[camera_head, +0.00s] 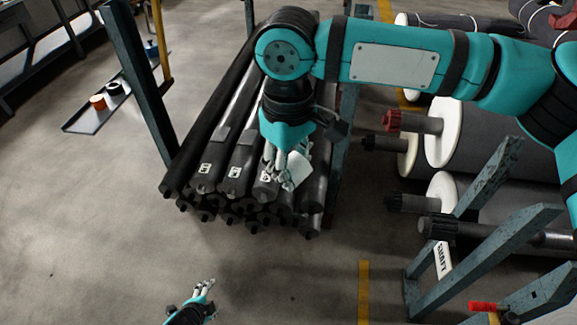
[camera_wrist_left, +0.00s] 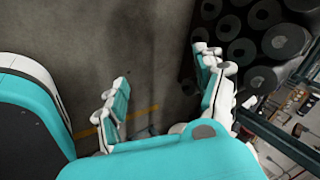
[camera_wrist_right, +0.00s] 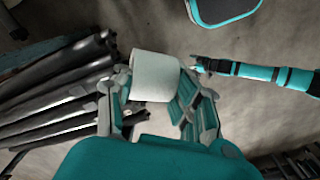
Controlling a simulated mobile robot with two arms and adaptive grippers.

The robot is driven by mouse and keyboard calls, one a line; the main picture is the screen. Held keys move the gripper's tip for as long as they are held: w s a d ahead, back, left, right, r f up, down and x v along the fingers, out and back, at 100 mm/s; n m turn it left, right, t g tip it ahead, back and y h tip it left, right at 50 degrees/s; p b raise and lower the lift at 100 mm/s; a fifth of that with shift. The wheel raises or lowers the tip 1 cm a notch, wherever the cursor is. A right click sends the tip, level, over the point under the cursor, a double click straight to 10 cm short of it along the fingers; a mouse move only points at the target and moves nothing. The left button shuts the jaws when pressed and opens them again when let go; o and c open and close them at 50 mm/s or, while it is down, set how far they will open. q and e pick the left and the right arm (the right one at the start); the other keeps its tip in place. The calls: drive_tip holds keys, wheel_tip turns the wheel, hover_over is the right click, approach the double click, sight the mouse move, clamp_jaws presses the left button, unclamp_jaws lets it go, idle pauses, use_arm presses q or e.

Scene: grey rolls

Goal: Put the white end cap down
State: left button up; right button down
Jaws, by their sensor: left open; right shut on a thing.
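The white end cap (camera_head: 302,169) is a short white cylinder held in my right gripper (camera_head: 284,172), in front of the ends of the dark rolls in the head view. In the right wrist view the cap (camera_wrist_right: 156,75) sits between the fingertips of my right gripper (camera_wrist_right: 155,92), and the left finger is against it. My left gripper (camera_head: 204,290) is open and empty over bare floor at the bottom of the head view. Its spread fingers also show in the left wrist view (camera_wrist_left: 163,90).
A stack of dark rolls (camera_head: 225,125) with pale labels lies between teal posts. Large rolls with white flanges (camera_head: 441,130) stand in frames on the right. A low tray (camera_head: 85,122) with an orange-brown ring is at upper left. The floor in front is clear.

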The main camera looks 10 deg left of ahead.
drive_tip(key=s+d+f+m, duration=0.1)
drive_tip(key=d+f+m, duration=0.15)
drive_tip(key=d, duration=0.55)
drive_tip(key=d+f+m, duration=0.2)
drive_tip(key=d+m, duration=0.2)
drive_tip(key=d, duration=0.4)
drive_tip(key=s+d+f+m, duration=0.15)
drive_tip(key=d+m, duration=0.25)
drive_tip(key=d, duration=0.4)
use_arm(q)
drive_tip(key=s+d+f+n+g, duration=0.1)
drive_tip(key=s+f+n+g, duration=0.1)
drive_tip(key=s, duration=0.7)
drive_tip(key=s+d+f+n+g, duration=0.2)
drive_tip(key=s+f+n, duration=0.3)
drive_tip(key=s+f, duration=0.2)
drive_tip(key=s+d+f+n+g, duration=0.2)
drive_tip(key=s+f+n, duration=0.2)
drive_tip(key=s, duration=0.7)
drive_tip(key=shift+s+f, duration=0.25)
drive_tip(key=shift+f, duration=0.15)
use_arm(e)
drive_tip(key=s+f, duration=0.2)
drive_tip(key=f, duration=0.1)
drive_tip(key=s+f, duration=0.1)
drive_tip(key=f, duration=0.1)
drive_tip(key=shift+d, duration=0.1)
